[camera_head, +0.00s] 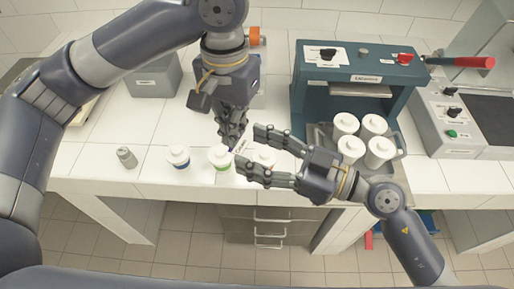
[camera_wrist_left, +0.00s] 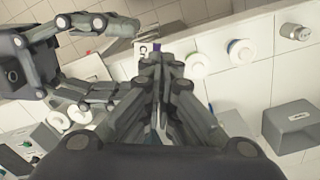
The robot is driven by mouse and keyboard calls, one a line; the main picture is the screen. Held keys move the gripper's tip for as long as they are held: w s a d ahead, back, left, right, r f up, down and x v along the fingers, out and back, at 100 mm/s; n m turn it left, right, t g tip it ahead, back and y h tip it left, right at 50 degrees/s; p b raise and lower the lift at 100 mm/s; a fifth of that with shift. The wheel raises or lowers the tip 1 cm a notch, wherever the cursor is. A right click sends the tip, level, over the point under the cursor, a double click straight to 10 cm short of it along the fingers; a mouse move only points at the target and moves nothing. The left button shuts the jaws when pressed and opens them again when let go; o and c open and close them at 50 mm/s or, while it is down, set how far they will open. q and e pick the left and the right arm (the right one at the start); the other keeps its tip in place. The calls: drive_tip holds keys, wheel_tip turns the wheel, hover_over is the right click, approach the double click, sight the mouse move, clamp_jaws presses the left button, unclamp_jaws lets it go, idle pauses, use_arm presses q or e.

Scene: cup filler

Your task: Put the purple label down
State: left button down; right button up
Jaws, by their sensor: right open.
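The purple label (camera_head: 240,145) is a small white card, with a purple strip showing in the left wrist view (camera_wrist_left: 157,47). My left gripper (camera_head: 233,138) points down with its fingers closed together on the label, just above the counter's front part. In the left wrist view the closed fingertips (camera_wrist_left: 160,62) hide part of the label. My right gripper (camera_head: 252,155) is open and empty, its fingers spread on either side of a white cup (camera_head: 265,157) below or between them; I cannot tell whether they touch it.
A green-banded cup (camera_head: 221,158) and a blue-banded cup (camera_head: 178,157) stand left of the label, with a small metal cylinder (camera_head: 126,157) farther left. Several white cups stand on a tray (camera_head: 399,145) by the teal machine (camera_head: 300,85). The left counter is mostly clear.

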drive_tip(key=shift+a, duration=0.15)
drive_tip(key=shift+w, duration=0.1)
drive_tip(key=c, duration=1.1)
use_arm(q)
drive_tip(key=c, duration=1.7)
unclamp_jaws()
use_arm(e)
drive_tip(key=shift+c, duration=0.6)
